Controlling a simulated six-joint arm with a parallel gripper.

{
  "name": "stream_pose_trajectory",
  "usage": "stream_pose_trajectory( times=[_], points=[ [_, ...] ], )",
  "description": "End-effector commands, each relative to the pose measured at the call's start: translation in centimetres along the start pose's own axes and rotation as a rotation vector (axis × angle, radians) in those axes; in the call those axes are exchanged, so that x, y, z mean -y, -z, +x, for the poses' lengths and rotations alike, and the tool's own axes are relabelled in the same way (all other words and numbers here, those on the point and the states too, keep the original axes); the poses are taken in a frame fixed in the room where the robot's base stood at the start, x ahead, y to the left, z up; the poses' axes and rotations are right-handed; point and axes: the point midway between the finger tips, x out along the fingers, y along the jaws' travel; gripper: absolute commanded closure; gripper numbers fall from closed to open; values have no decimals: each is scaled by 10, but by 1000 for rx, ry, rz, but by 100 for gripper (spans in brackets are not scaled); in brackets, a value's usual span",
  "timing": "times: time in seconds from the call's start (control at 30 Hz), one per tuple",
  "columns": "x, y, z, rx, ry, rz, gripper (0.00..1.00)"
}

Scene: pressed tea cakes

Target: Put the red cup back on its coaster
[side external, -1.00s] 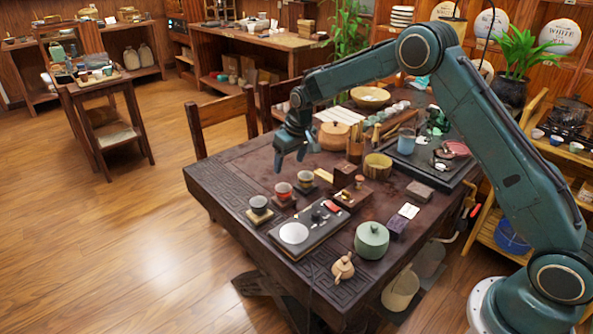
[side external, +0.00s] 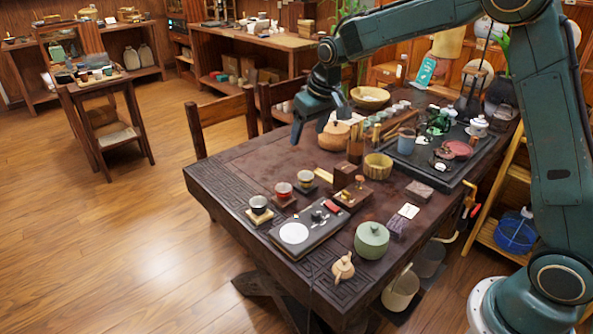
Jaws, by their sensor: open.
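The red cup (side external: 283,190) is the middle one of three small cups near the table's left edge. It looks upright on its dark reddish square coaster (side external: 287,204), though at this size I cannot tell exact centring. A dark cup (side external: 258,205) stands on a pale coaster (side external: 260,217) to its left. A third small cup (side external: 305,179) stands on a dark coaster behind right. My gripper (side external: 309,128) is open and empty, raised above the table behind the cups, and touches none of them.
A black tray (side external: 318,236) with a white disc lies in front of the cups. The table's left part is clear.

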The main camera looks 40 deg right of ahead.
Motion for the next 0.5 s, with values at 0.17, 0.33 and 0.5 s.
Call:
stream_pose_trajectory(
  times=[0.17,0.33,0.5],
  points=[
    [4,-27,-51,-26,0,-1,34],
    [6,-58,-92,-45,-1,-1,34],
    [9,-93,-126,-65,-1,-1,34]
  ],
)
